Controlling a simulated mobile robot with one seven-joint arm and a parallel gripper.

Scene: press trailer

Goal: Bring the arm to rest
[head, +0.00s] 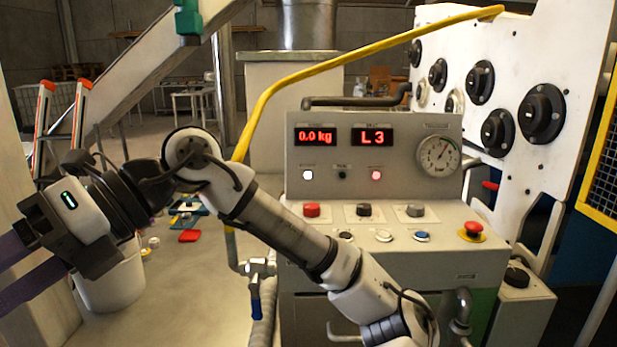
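My arm rises from the lower right, across the front of the grey press console (471,266), to a raised elbow, then bends down to the left. My gripper (14,272) is at the left edge, with two dark purple fingers. The fingers stand apart with an empty gap between them, but their tips are cut off by the picture edge. The gripper is well left of the console. A white bucket (112,287) stands behind and below my wrist, partly hidden by it.
The console shows "0.0 kg" and "L 3", a dial gauge (438,155) and a red emergency button (473,229). A yellow hose (330,65) arches above my arm. A white panel with black knobs (542,113) stands right. Orange-topped ladder rails (44,115) stand left.

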